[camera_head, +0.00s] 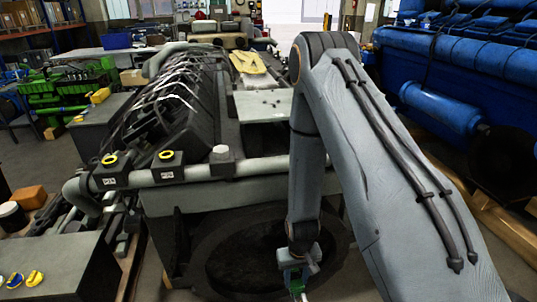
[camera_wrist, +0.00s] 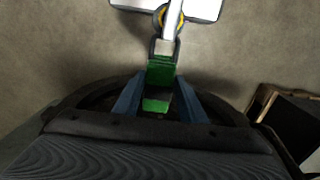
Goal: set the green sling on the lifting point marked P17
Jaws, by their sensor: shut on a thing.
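My gripper (camera_head: 298,276) hangs low in front of the engine's round dark opening in the head view. In the wrist view its two blue fingers (camera_wrist: 160,100) are shut on the green sling (camera_wrist: 161,72). In the head view only a little of the green sling (camera_head: 296,288) shows below the fingers. Two dark blocks with yellow rings, a left one (camera_head: 109,172) and a right one (camera_head: 167,166), stand on the engine's front edge. Their small white labels are too small to read surely.
The large grey engine (camera_head: 225,170) fills the middle, with a pipe along its front edge. A table (camera_head: 60,262) at lower left bears yellow and blue pieces. A blue engine (camera_head: 450,75) stands at right, a green machine (camera_head: 65,90) at left.

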